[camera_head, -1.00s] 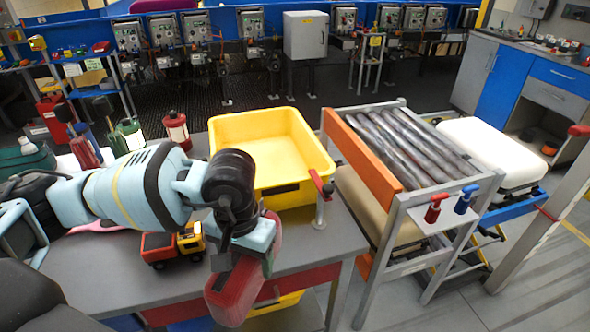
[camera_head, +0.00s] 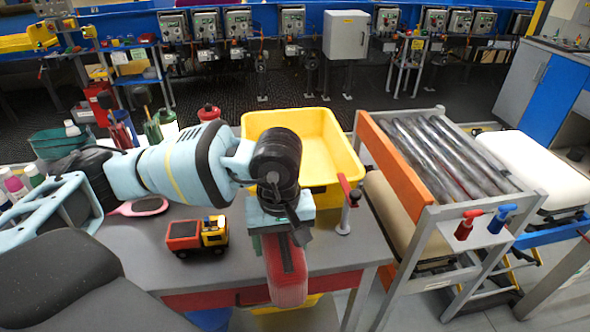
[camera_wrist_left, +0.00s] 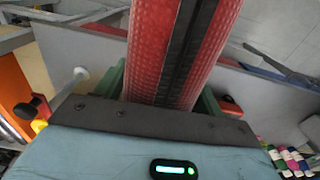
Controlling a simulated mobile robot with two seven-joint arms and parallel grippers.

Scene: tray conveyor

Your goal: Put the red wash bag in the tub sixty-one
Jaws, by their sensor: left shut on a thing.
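The red wash bag (camera_head: 288,283), with a dark stripe down its middle, hangs from my left gripper (camera_head: 283,240) in front of the table's near edge. The left gripper is shut on it. In the left wrist view the bag (camera_wrist_left: 148,50) fills the top middle, between the green fingers. A yellow tub (camera_head: 346,158) stands on the table, behind and to the right of the gripper. The part of it that shows inside looks empty. My arm hides its front left, and no number can be read on it. My right gripper is not in view.
A toy truck (camera_head: 198,235) and a pink hairbrush (camera_head: 140,206) lie on the table (camera_head: 340,255) left of the bag. A red-handled clamp post (camera_head: 347,200) stands by the tub's front right corner. A roller conveyor (camera_head: 430,150) is at the right. Something yellow (camera_head: 285,312) shows below the table.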

